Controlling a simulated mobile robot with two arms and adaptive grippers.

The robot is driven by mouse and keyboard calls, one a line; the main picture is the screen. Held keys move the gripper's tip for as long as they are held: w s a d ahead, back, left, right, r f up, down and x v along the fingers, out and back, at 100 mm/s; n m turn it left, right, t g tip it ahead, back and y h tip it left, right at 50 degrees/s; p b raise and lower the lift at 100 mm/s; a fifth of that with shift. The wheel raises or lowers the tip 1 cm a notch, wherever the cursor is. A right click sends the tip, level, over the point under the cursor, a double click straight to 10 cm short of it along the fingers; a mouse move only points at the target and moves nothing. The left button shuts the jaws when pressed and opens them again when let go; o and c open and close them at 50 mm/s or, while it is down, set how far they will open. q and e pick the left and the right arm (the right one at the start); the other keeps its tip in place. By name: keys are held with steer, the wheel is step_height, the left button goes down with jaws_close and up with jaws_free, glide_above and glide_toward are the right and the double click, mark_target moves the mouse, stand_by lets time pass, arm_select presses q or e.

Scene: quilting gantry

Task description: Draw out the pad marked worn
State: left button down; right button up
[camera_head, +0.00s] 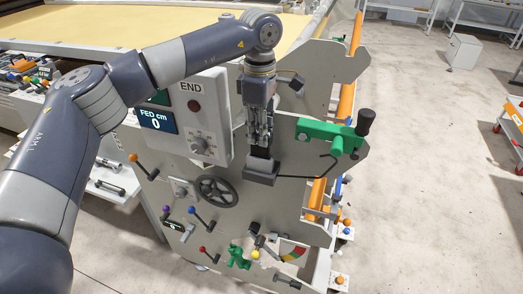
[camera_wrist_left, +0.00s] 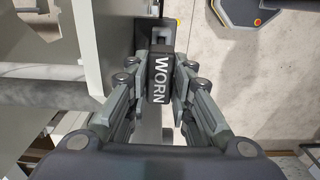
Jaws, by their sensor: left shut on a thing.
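The pad marked WORN (camera_wrist_left: 159,80) is a dark block with white letters, between the fingers in the left wrist view. My left gripper (camera_wrist_left: 160,95) is shut on it, one finger on each side. In the head view my left gripper (camera_head: 260,140) points down along the front of the grey end plate, above a dark block-shaped holder (camera_head: 262,168). The pad is mostly hidden by the fingers there. I cannot tell how far the pad sits in the holder. My right gripper is not in view.
A control box (camera_head: 190,115) with a display stands left of the gripper. A green bracket (camera_head: 330,134) with a black knob is close on the right. A black handwheel (camera_head: 217,191) and several coloured levers sit below. Open floor (camera_head: 430,190) lies to the right.

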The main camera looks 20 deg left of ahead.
arm_select(q)
steer(key=shift+r+p, duration=0.8)
steer(key=shift+r, duration=0.6)
